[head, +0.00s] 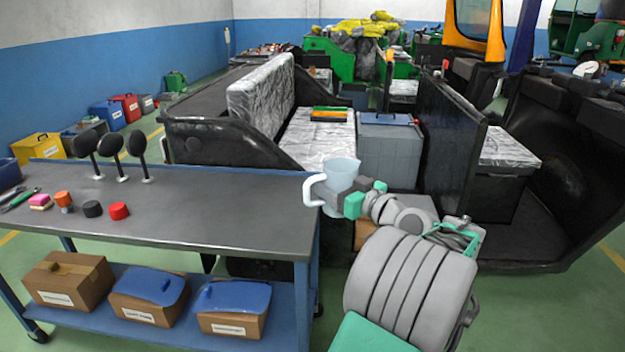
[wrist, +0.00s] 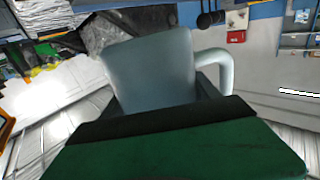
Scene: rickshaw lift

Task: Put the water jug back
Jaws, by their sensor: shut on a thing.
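The water jug (head: 340,174) is pale, translucent blue-grey with a white handle on its left side in the head view. It is upright, just past the right end of the workbench. My gripper (head: 352,196) is shut on the jug from the right. In the wrist view the jug (wrist: 150,72) fills the middle, with its handle on the right. The green and dark finger of my gripper (wrist: 165,115) covers its lower part. The jug's base is partly hidden in both views, and I cannot tell whether it touches anything.
The metal workbench (head: 230,220) holds three black mirrors (head: 112,146), a red cap (head: 119,211) and small tools. Boxes (head: 235,305) sit on its lower shelf. Behind the jug are a foil-covered seat (head: 310,145) and a grey crate (head: 390,150). The bench's right half is clear.

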